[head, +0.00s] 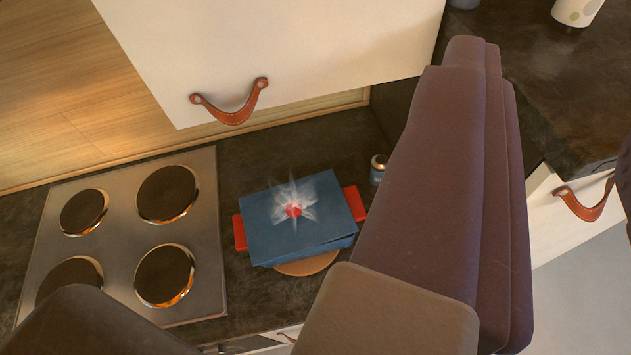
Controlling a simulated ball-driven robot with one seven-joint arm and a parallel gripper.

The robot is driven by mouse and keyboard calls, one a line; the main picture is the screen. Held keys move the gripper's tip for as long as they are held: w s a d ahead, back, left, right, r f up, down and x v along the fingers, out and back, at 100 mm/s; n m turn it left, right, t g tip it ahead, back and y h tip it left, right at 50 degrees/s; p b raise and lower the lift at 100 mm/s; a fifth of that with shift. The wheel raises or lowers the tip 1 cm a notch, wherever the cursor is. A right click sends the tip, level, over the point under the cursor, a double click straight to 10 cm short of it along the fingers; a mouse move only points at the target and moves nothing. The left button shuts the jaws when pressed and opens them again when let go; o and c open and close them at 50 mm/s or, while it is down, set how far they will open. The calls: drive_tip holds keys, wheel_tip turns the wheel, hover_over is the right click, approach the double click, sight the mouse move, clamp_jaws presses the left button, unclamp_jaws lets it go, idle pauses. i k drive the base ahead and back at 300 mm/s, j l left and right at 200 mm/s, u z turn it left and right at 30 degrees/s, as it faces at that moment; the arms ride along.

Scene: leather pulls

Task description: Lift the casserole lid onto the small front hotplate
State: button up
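The blue casserole lid (320,196) is rectangular and lies on the blue casserole (346,243), which has red handles at both sides. A red knob (293,210) is at the lid's middle, with a pale, see-through starburst around it that I cannot make out. The small front hotplate (164,275) appears to be the front right one on the steel hob (120,240); it is dark and bare. The other front hotplate (70,275) is partly hidden by a dark part of my arm. No gripper fingers can be made out; large brown parts of my arm cover the right and bottom.
The casserole stands on a round wooden board (306,265), right of the hob. A small jar (378,168) stands close to its right. A white cabinet door (300,40) with a leather pull (232,110) is above. A white drawer (560,225) is at the right.

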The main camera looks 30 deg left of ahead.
sight(267, 243)
drive_tip(key=i+l+u, duration=0.35)
drive_tip(key=l, duration=0.2)
drive_tip(key=l+u, duration=0.2)
drive_tip(key=i+j+u, duration=0.1)
drive_tip(key=u, duration=0.3)
drive_tip(key=i+u, duration=0.2)
drive_tip(key=u, duration=0.2)
drive_tip(key=i+u, duration=0.2)
drive_tip(key=u, duration=0.2)
